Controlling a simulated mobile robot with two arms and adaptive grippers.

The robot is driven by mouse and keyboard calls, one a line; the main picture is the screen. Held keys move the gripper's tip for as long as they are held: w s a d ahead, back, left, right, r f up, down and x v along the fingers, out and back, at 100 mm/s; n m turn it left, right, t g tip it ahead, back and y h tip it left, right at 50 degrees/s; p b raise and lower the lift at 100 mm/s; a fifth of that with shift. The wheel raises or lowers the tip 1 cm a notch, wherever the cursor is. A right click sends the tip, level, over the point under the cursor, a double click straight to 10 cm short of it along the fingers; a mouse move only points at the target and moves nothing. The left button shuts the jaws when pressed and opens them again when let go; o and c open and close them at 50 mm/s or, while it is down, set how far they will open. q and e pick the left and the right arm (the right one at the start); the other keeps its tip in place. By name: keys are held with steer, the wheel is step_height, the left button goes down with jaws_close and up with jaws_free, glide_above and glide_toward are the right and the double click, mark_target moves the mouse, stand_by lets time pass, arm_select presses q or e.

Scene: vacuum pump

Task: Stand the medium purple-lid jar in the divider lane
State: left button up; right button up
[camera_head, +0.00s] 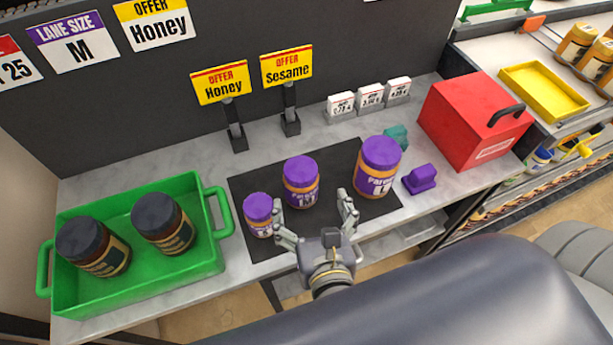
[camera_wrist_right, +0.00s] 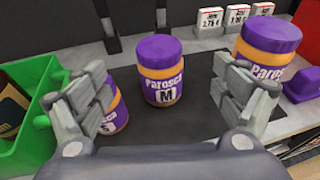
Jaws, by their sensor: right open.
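The medium purple-lid jar (camera_head: 301,183), labelled M, stands upright on a dark mat (camera_head: 336,158) between a smaller and a larger purple-lid jar. In the right wrist view the medium jar (camera_wrist_right: 161,72) stands ahead, between the fingers and beyond their tips. My right gripper (camera_head: 317,222) is open and empty, in front of the medium jar. The small jar (camera_head: 258,214) is close by its left finger, and the large jar (camera_head: 377,167), labelled L, stands to the right. I cannot make out a divider lane for certain. My left gripper is not in view.
A green tray (camera_head: 137,286) with two dark-lidded jars stands at the left. A red box (camera_head: 470,118) stands at the back right. A purple block (camera_head: 420,179) and a teal block (camera_head: 397,135) are beside the large jar. Sign holders and price blocks (camera_head: 370,97) line the back.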

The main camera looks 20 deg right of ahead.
mark_target(302, 175)
steer(key=x, duration=0.3)
steer(key=shift+w+p, duration=0.2)
steer(key=shift+p, duration=0.1)
steer(key=x, duration=0.1)
steer(key=p+x, duration=0.1)
steer(key=x, duration=0.3)
steer(key=shift+r+p, duration=0.3)
steer(key=shift+w+f, duration=0.2)
steer(key=shift+w, duration=0.15)
arm_select(q)
steer(key=shift+s+d+r, duration=0.1)
steer(key=shift+r, duration=0.55)
steer(key=shift+s+d+r, duration=0.1)
steer(key=shift+r, duration=0.5)
steer(key=shift+s, duration=0.1)
arm_select(e)
steer(key=shift+s, duration=0.1)
steer(key=c, duration=0.4)
arm_select(q)
steer(key=shift+s+a, duration=0.1)
steer(key=shift+s, duration=0.1)
arm_select(e)
steer(key=shift+r, duration=0.1)
jaws_close()
